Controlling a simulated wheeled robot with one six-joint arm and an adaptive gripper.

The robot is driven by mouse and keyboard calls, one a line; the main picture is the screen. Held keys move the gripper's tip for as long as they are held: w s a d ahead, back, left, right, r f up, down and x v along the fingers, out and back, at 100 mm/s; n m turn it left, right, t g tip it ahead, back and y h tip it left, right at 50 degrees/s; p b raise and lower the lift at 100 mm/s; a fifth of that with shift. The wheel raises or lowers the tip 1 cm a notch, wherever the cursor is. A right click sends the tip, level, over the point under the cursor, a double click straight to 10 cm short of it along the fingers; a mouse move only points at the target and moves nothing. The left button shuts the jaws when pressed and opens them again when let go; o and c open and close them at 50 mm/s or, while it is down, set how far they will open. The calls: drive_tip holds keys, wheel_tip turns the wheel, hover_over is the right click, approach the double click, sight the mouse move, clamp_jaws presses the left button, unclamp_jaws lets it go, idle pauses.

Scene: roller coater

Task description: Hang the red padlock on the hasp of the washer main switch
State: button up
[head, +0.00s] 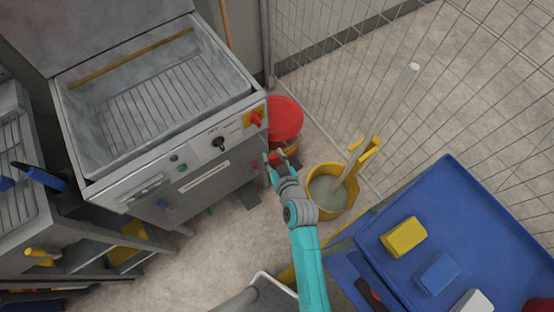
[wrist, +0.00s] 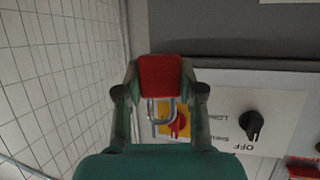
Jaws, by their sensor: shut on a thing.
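The red padlock (wrist: 160,77) is held between the fingers of my gripper (head: 272,158), which is shut on it. In the wrist view its metal shackle points down in the picture and overlaps the washer main switch (wrist: 179,126), a red knob on a yellow plate. The switch also shows in the head view (head: 255,119), at the right end of the washer's front panel, above and left of my gripper. The hasp is not clear, and I cannot tell whether the shackle touches it. In the head view the padlock is small and hard to make out.
A black rotary knob (wrist: 250,125) sits beside the main switch on the washer (head: 160,100). A red bucket (head: 285,118) stands beyond my gripper. A yellow mop bucket (head: 330,200) and a blue-topped cart (head: 480,230) are to the right. Wire fencing (head: 330,60) stands behind.

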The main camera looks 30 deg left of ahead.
drive_tip(key=w+a+f, duration=0.1)
drive_tip(key=w+a, duration=0.1)
drive_tip(key=a, duration=0.4)
drive_tip(key=shift+w, duration=0.3)
idle(0.6)
drive_tip(key=shift+a+f, duration=0.1)
drive_tip(key=shift+f, duration=0.05)
idle(0.4)
drive_tip(key=o, duration=1.2)
drive_tip(key=shift+o, duration=0.2)
drive_tip(key=v, duration=1.2)
